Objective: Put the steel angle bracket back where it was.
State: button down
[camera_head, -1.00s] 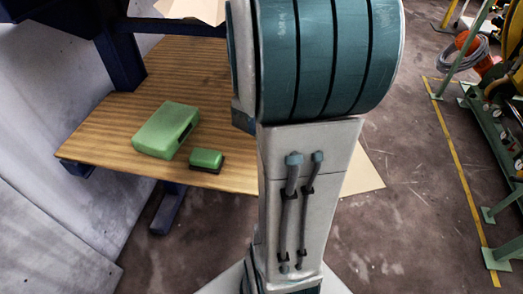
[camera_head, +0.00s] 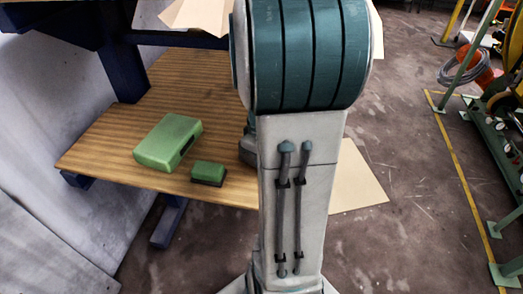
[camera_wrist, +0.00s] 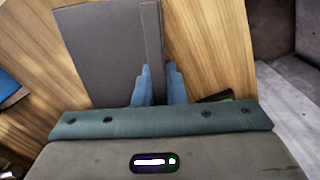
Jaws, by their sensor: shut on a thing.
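The steel angle bracket (camera_wrist: 105,55) shows in the wrist view as a dark grey flat plate with a narrow upright flange along its right side. My gripper (camera_wrist: 160,82) has blue fingers on either side of this flange and is shut on it. The bracket is over the wooden board; I cannot tell whether it touches the board. In the head view my arm hides both the gripper and the bracket.
A green case (camera_head: 168,142) and a small green block with a dark base (camera_head: 208,173) lie on the wooden board (camera_head: 110,150). A grey wall (camera_head: 55,120) stands to the left. A pale sheet (camera_head: 357,178) lies right of my arm.

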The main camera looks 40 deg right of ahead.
jog(key=shift+w+f, duration=0.1)
jog(key=shift+f, duration=0.55)
jog(key=shift+f, duration=0.15)
jog(key=c, duration=1.5)
grip_release()
jog(key=shift+f, duration=0.1)
notch_tip(320, 180, up, 11)
jog(key=shift+r+p, duration=0.1)
jog(key=shift+p, duration=0.2)
jog(key=shift+r, duration=0.35)
jog(key=s+a+m+t, duration=0.1)
jog(key=s+a+m, duration=0.1)
jog(key=a, duration=0.7)
jog(key=s+a+m+t, duration=0.1)
jog(key=s+a, duration=0.3)
jog(key=a, duration=0.5)
jog(key=shift+m+t, duration=0.4)
